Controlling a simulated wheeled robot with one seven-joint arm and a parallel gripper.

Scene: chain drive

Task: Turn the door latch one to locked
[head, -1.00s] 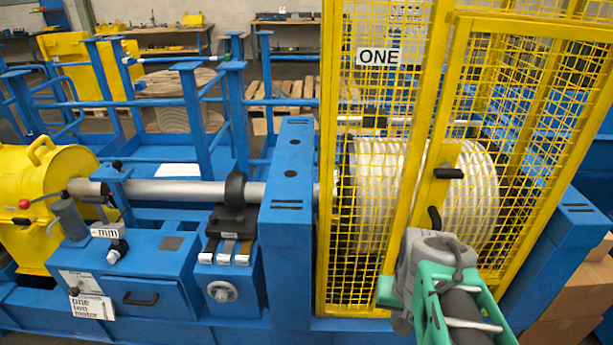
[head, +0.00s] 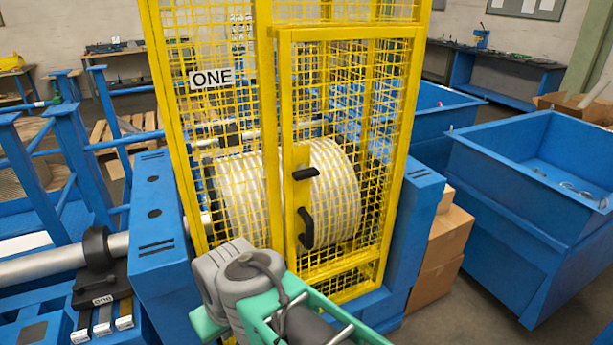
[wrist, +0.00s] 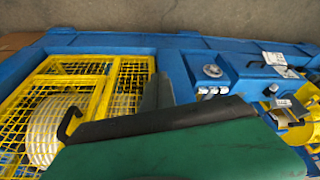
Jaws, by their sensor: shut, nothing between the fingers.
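The cage marked ONE (head: 210,78) is yellow mesh around a large pale drum (head: 335,200). Its mesh door (head: 283,100) looks closed or nearly so. The door latch (head: 306,173) is a black lever lying roughly horizontal on a yellow plate. A black curved pull handle (head: 306,228) sits below it. In the wrist view, a black hooked handle (wrist: 68,124) shows on the cage, left of my gripper. My gripper (wrist: 157,98) shows there as green and dark parts, shut and empty, apart from the latch. In the head view my grey and green arm is low, before the cage, its fingers hidden.
A blue machine frame (head: 160,240) flanks the cage, with a steel shaft (head: 40,262) at left. Cardboard boxes (head: 440,240) stand right of the cage, and large blue bins (head: 530,205) beyond. Bare floor shows at lower right.

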